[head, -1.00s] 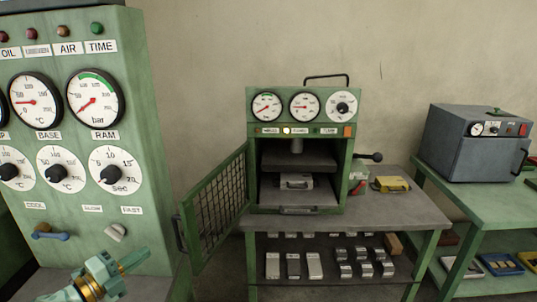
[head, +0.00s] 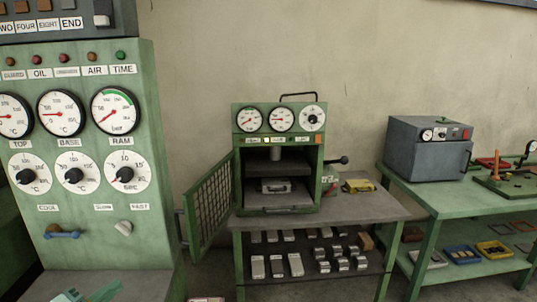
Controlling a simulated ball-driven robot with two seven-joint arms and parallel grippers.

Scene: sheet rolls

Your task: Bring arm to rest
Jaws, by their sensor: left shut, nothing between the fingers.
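My left gripper (head: 106,290) shows only in part at the bottom left edge of the head view. It is shut with nothing in it, in front of the green control cabinet (head: 85,225), and most of its arm is cut off by the picture's lower edge. My right gripper is out of view.
A small green press (head: 239,170) stands on a grey-topped table, its mesh door (head: 208,203) swung open to the left. A metal block (head: 275,186) sits inside. Several metal pieces lie on the shelf below. A grey oven (head: 428,150) stands on the green bench at right.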

